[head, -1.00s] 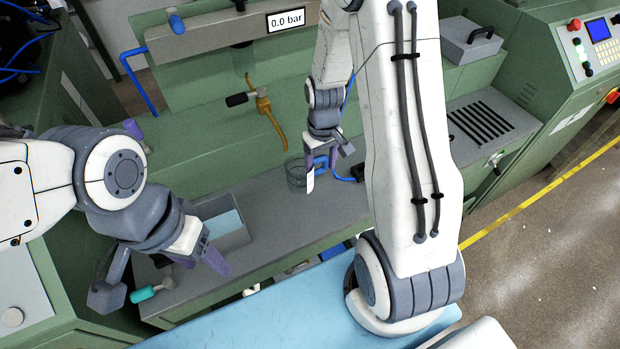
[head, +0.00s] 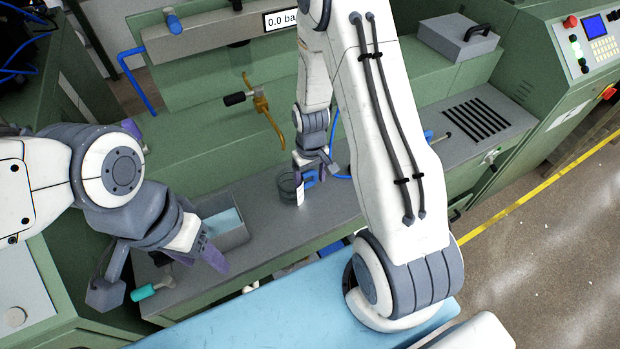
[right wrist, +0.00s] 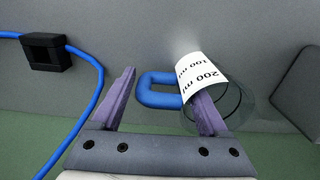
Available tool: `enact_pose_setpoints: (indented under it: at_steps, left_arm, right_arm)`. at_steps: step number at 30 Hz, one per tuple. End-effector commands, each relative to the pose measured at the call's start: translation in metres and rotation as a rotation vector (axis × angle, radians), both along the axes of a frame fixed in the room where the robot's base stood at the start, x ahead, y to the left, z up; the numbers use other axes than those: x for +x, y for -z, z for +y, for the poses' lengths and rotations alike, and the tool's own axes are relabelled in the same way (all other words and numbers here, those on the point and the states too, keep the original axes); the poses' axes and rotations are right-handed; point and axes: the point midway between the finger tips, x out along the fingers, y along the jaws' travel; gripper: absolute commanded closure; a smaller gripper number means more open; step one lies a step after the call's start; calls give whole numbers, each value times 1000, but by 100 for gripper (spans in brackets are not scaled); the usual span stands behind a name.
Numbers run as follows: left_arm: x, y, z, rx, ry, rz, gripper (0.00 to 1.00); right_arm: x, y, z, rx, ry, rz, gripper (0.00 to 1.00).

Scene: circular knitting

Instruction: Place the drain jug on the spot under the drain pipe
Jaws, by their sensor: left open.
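The drain jug (head: 286,186) is a clear cup with a blue handle and a white label. It stands upright on the grey worktop, below and slightly right of the brass drain pipe's (head: 281,144) outlet. In the right wrist view, the jug (right wrist: 232,106) shows its 100 ml and 200 ml marks. My right gripper (head: 313,170) is at the jug, fingers wide apart, with the blue handle (right wrist: 158,90) seen between them; one finger overlaps the jug's side. The spot under the pipe cannot be made out. My left gripper (head: 196,262) is open and empty, low at the left.
A grey bin (head: 240,236) with light blue contents is sunk in the worktop left of the jug. A teal-handled valve (head: 145,292) lies below my left gripper. A blue cable with a black clip (right wrist: 45,52) runs beside the jug. A black-handled valve (head: 235,98) sits on the pipe.

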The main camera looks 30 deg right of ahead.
Motion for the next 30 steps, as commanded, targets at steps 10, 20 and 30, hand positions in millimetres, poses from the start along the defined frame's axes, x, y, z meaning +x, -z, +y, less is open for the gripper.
enact_pose_setpoints:
  at_steps: [10,20,30]
  left_arm:
    - [0,-1,0,0,0,0,42]
    - [0,2,0,0,0,0,42]
    - [0,6,0,0,0,0,42]
  right_arm:
    - [0,-1,0,0,-1,0,3]
    - [2,-44,0,-2,0,-8,3]
    - [0,-110,0,-1,0,-4,3]
